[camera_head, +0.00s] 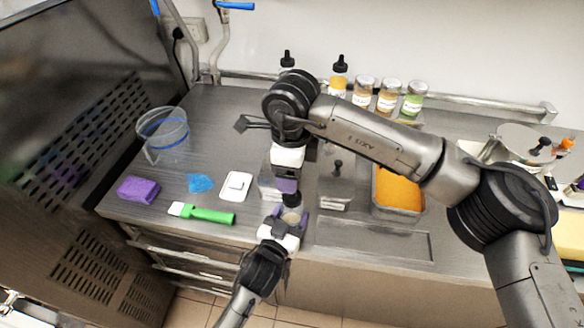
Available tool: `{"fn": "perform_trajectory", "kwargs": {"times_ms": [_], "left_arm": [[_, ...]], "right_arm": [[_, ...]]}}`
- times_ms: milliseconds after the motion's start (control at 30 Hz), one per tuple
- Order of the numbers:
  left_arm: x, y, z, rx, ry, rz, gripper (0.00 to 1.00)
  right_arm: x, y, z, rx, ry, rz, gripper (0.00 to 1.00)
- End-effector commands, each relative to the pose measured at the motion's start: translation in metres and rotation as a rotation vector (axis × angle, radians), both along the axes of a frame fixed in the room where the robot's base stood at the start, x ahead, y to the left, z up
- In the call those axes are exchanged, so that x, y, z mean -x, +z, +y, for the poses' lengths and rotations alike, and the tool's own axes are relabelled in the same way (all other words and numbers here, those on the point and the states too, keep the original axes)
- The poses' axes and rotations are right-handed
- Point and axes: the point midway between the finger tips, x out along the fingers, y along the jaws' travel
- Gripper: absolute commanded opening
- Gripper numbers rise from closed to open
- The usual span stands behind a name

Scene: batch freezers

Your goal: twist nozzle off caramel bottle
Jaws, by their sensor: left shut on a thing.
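The caramel bottle (291,217) stands upright near the counter's front edge, its pale body partly hidden by my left gripper (287,223). That gripper comes up from below and is shut around the body. The black nozzle (291,199) is on top of the bottle. My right gripper (286,185) points down from above, its purple fingers right at the nozzle. I cannot tell whether they are shut on it or just above it.
A green-handled spatula (210,215), a white scale (236,186), a blue piece (200,183), a purple sponge (138,189) and a clear pitcher (166,137) lie to the left. An orange-filled pan (398,190) is right. Jars (388,96) and bottles (339,78) line the back.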

Motion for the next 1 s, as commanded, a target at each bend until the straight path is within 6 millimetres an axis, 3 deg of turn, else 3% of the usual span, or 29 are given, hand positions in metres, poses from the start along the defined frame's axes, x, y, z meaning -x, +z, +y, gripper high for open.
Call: {"fn": "perform_trajectory", "kwargs": {"times_ms": [200, 400, 667, 1000], "left_arm": [[0.000, -0.001, 0.000, 0.000, 0.000, 0.001, 0.00], [0.000, -0.001, 0.000, 0.000, 0.000, 0.001, 0.00], [0.000, -0.001, 0.000, 0.000, 0.000, 0.001, 0.00], [0.000, -0.001, 0.000, 0.000, 0.000, 0.001, 0.00]], "right_arm": [[0.000, 0.000, -0.001, 0.007, -0.373, 0.005, 0.69], [0.001, 0.000, -0.002, 0.010, -0.616, 0.008, 0.69], [0.001, -0.003, -0.002, 0.010, -0.757, 0.010, 0.69], [0.001, -0.044, -0.002, 0.012, -0.772, 0.010, 0.69]]}}
